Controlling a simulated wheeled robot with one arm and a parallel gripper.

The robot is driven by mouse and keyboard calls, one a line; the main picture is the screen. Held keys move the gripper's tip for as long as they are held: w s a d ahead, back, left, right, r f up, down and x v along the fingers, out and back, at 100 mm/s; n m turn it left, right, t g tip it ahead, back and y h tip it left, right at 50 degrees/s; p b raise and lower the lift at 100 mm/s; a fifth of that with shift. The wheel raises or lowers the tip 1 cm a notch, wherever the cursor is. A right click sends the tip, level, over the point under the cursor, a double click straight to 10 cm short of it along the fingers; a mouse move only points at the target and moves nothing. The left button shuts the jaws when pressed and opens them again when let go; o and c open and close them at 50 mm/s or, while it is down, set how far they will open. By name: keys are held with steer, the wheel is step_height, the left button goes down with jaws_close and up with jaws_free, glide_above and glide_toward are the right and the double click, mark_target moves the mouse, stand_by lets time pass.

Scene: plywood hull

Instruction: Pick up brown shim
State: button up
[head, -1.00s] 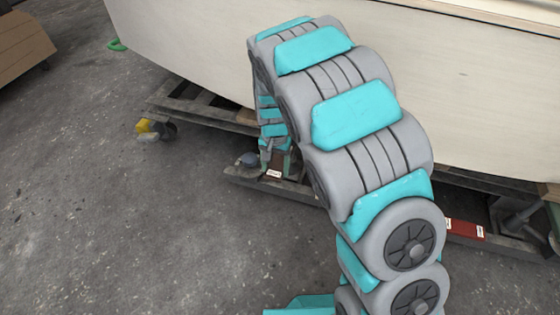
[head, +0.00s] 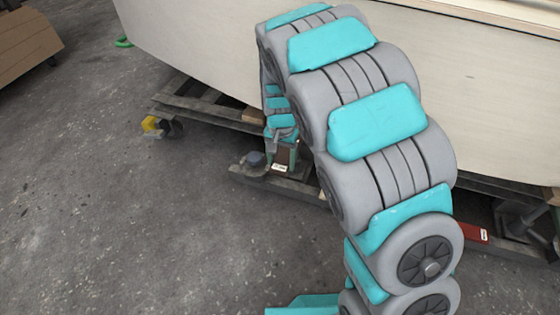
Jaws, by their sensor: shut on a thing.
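The brown shim (head: 283,158) is a small dark brown block with a white label, in the head view just left of the middle. My gripper (head: 282,148) points down at the end of my grey and turquoise arm and is shut on the shim. The shim is upright between the fingers, close above the dark beam of the cradle (head: 305,190). I cannot tell whether its lower edge touches the beam. My arm hides part of the hull and the cradle behind it.
The pale plywood hull (head: 190,50) rises close behind my gripper. A red block with a white label (head: 475,233) lies on the cradle at right. A dark round knob (head: 256,159) sits left of the shim. A yellow-marked caster (head: 160,126) is farther left. Open concrete floor lies at left.

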mark_target(280, 161)
steer(key=s+d, duration=0.2)
steer(key=s, duration=0.5)
steer(key=s+d+r, duration=0.1)
steer(key=s+d, duration=0.1)
steer(key=s, duration=0.5)
steer(key=shift+s+d+r, duration=0.15)
steer(key=shift+d, duration=0.1)
steer(key=shift+w+a+f+p, duration=0.35)
steer(key=shift+w+a+f, duration=0.45)
steer(key=shift+w, duration=1.75)
steer(key=shift+w+a+f+p, duration=0.3)
steer(key=shift+w+a+f, duration=0.55)
steer(key=shift+w, duration=1.7)
steer(key=shift+w+a+f+p, duration=0.35)
steer(key=shift+w+a+f, duration=0.45)
steer(key=shift+w, duration=1.75)
steer(key=shift+w, duration=0.1)
steer(key=shift+w+d+p, duration=0.25)
steer(key=shift+w+d, duration=0.3)
steer(key=shift+w, duration=0.9)
steer(key=shift+w+d+p, duration=0.3)
steer(key=shift+w+d, duration=0.3)
steer(key=shift+w, duration=0.9)
steer(key=shift+w+d+p, duration=0.25)
steer(key=shift+w+d, duration=0.3)
steer(key=shift+w, duration=0.9)
steer(key=shift+w+d+r, duration=0.1)
steer(key=shift+w, duration=0.2)
